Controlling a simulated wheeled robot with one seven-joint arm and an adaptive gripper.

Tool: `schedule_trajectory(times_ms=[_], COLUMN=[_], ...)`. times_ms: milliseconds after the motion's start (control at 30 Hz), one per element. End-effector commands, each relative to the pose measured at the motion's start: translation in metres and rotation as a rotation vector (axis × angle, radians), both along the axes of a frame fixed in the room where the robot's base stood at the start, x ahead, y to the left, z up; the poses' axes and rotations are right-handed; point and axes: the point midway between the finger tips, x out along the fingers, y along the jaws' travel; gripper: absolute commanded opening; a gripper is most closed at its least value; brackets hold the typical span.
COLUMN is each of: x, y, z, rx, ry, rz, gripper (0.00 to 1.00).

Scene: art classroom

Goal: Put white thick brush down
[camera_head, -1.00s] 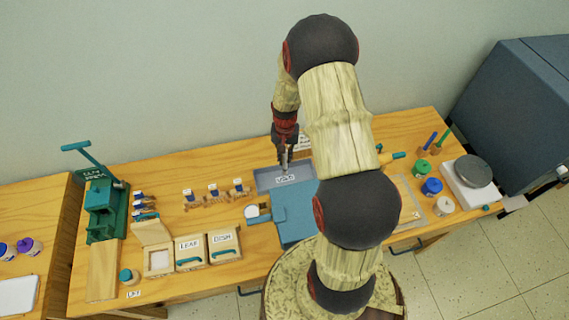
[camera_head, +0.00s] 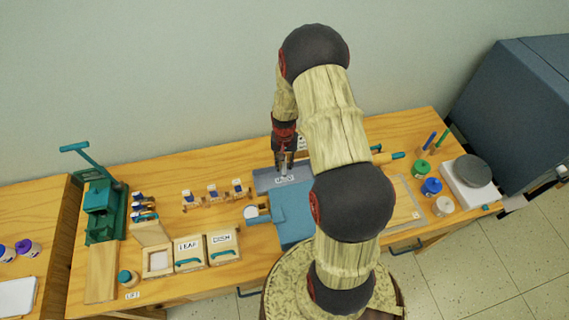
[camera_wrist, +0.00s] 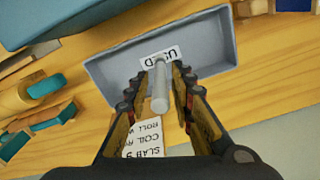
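The white thick brush (camera_wrist: 160,88) shows in the wrist view as a pale, stubby cylinder, end-on, between the fingers of my gripper (camera_wrist: 164,68). The fingers stand apart with narrow gaps beside the brush. In the head view my gripper (camera_head: 284,166) points down over the grey tray labelled USED (camera_head: 264,181), which also shows in the wrist view (camera_wrist: 215,45). The brush is near the tray's label and near rim. Whether its lower end touches the tray floor cannot be told.
A blue case (camera_head: 294,222) sits directly in front of the tray. A label card (camera_wrist: 145,140) lies behind it. Small stamps (camera_head: 213,192) stand to the left, paint jars (camera_head: 432,186) to the right.

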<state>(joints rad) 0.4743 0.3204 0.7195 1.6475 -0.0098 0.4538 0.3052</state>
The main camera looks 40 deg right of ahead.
Motion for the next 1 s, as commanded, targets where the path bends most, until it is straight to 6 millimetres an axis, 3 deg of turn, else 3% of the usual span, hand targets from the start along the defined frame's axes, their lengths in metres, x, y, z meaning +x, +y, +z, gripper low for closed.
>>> schedule_trajectory(times_ms=[467,1000], x=[0.001,0.001], y=[0.000,0.000], z=[0.008,0.106], rx=[-0.001,-0.002], ry=[-0.002,-0.004], rz=[0.000,0.000], gripper=[0.30,0.30])
